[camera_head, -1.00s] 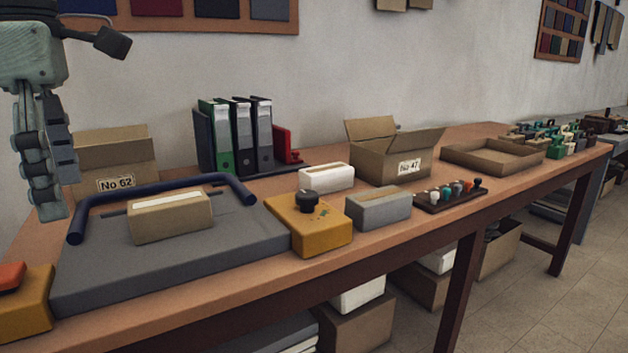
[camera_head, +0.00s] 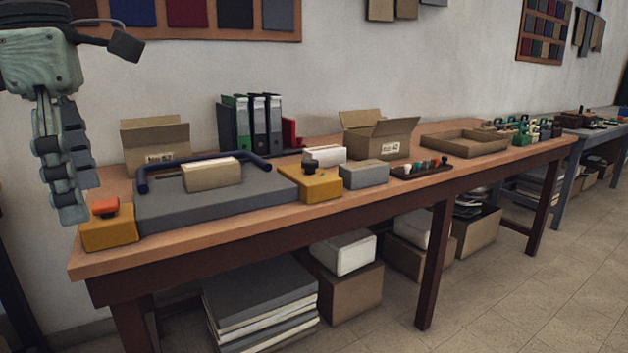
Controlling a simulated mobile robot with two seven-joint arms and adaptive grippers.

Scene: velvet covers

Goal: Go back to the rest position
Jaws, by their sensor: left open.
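My left gripper (camera_head: 70,212) hangs fingers down at the left of the head view, in front of the wall and the left end of the table. It is open, seen edge-on, with nothing held in it. In the picture its tips come close to the yellow box with an orange button (camera_head: 108,228); I see no contact. My right gripper is out of view.
The wooden table (camera_head: 190,247) holds a grey press (camera_head: 225,207) with a blue bar handle and a tan block (camera_head: 211,176), a yellow box with a black knob (camera_head: 312,184), binders and cartons. Boxes and stacked boards (camera_head: 262,300) lie underneath. Floor (camera_head: 480,300) is clear at front right.

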